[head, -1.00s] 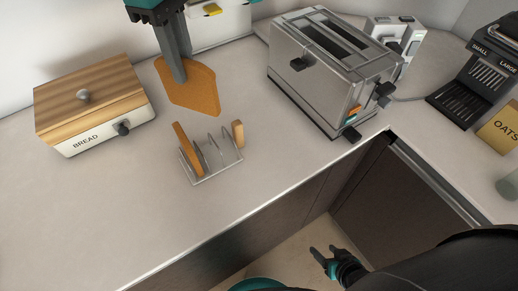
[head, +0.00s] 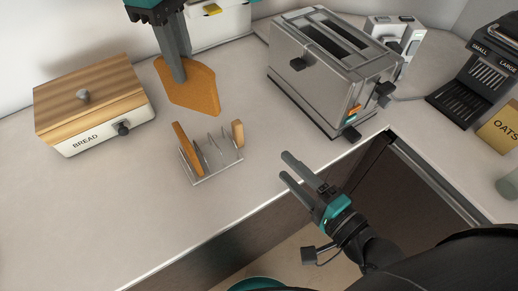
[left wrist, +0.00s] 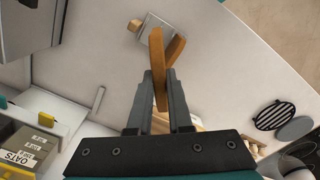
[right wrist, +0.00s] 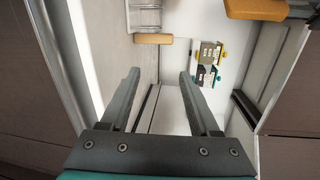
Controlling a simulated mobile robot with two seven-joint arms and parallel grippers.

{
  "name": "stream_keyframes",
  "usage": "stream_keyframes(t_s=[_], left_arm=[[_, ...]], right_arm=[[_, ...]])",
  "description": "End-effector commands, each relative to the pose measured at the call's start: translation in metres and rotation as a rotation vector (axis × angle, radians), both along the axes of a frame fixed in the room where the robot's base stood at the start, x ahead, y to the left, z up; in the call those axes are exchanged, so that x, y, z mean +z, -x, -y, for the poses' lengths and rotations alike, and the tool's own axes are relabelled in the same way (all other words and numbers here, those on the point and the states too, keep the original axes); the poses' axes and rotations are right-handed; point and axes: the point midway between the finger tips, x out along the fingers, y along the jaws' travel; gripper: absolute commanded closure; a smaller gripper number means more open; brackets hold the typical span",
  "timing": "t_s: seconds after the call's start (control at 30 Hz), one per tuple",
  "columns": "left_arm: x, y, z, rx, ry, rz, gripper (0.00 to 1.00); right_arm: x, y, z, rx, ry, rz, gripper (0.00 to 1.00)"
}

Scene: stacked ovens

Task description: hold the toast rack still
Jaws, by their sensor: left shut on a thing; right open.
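The toast rack (head: 214,176) is a small wire stand on the counter, left of the toaster. It holds one slice of toast (head: 188,150) at its left end and another slice (head: 238,134) at its right end. My left gripper (head: 180,78) is shut on a slice of toast (head: 192,90), held above and behind the rack; this slice also shows in the left wrist view (left wrist: 157,65). My right gripper (head: 287,166) is open and empty at the counter's front edge, right of the rack and apart from it. In the right wrist view the rack (right wrist: 143,16) shows at the top.
A silver toaster (head: 330,80) stands behind and right of the rack. A bread box (head: 88,110) with a wooden lid stands at the left. A dispenser (head: 475,80) and an oats box (head: 500,128) are at the far right. The counter in front of the rack is clear.

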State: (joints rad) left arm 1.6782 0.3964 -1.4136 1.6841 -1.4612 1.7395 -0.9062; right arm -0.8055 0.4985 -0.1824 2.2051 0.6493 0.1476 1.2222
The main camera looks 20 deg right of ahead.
Motion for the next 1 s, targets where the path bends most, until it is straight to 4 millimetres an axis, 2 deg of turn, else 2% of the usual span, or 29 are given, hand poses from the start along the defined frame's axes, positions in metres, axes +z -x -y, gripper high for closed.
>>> stream_keyframes(t_s=[0.1,0.3,0.5,0.6,0.77,1.0], left_arm=[[0.000,0.000,0.000,0.000,0.000,0.000,1.00],[0.000,0.000,0.000,0.000,0.000,0.000,1.00],[0.000,0.000,0.000,0.000,0.000,0.000,1.00],[0.000,0.000,0.000,0.000,0.000,0.000,1.00],[0.000,0.000,0.000,0.000,0.000,0.000,1.00],[0.000,0.000,0.000,0.000,0.000,0.000,1.00]], right_arm=[[0.006,-0.016,-0.015,-0.042,-0.357,-0.075,0.38],[0.009,-0.039,-0.034,-0.094,-0.919,-0.228,0.38],[0.007,-0.054,-0.046,-0.129,-1.291,-0.351,0.38],[0.006,-0.057,-0.048,-0.140,-1.386,-0.385,0.38],[0.005,-0.065,-0.051,-0.149,-1.438,-0.404,0.38],[0.006,-0.098,-0.062,-0.148,-1.440,-0.400,0.38]])
